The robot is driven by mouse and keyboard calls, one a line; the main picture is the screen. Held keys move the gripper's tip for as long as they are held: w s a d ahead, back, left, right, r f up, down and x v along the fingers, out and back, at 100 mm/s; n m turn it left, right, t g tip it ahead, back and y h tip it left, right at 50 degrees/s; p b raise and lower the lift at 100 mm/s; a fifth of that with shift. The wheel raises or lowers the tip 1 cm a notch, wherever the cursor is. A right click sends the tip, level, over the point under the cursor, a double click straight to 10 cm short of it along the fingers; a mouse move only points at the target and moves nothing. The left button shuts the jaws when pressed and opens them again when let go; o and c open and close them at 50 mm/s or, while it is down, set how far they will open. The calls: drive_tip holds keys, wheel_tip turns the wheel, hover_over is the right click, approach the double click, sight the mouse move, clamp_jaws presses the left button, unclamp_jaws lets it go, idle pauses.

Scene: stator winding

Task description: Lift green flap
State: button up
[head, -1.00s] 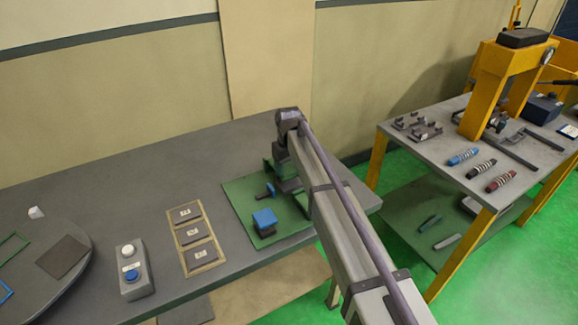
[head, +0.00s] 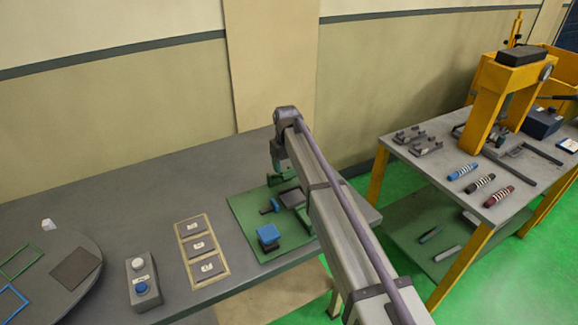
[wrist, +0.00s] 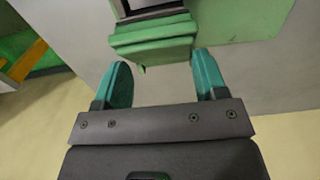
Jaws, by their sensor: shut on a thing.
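The green flap (wrist: 150,40) shows as a ridged green piece at the top of the wrist view. In the head view my gripper (head: 277,163) is at the back of the green mat (head: 245,222), over a small green part. My arm hides part of the mat's right side, and the flap's full outline is hard to make out there.
A blue-topped block (head: 268,234) and a small blue-ended piece (head: 270,206) sit on the mat. A tray with three plates (head: 200,247) and a button box (head: 141,284) stand to the left. A second table (head: 420,165) with a yellow press (head: 500,90) is at right.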

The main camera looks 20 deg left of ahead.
drive_tip(key=shift+w+a+r, duration=0.15)
drive_tip(key=shift+w+a, duration=0.15)
drive_tip(key=shift+a, duration=0.1)
drive_tip(key=o, duration=0.9)
drive_tip(key=shift+c, duration=0.2)
drive_tip(key=o, duration=0.3)
drive_tip(key=shift+w+a+f, duration=0.1)
drive_tip(key=shift+f, duration=0.1)
drive_tip(key=shift+o, duration=0.6)
drive_tip(key=shift+r, duration=0.1)
drive_tip(key=shift+r, duration=0.1)
wheel_tip(320, 180, up, 11)
drive_tip(key=p, duration=1.1)
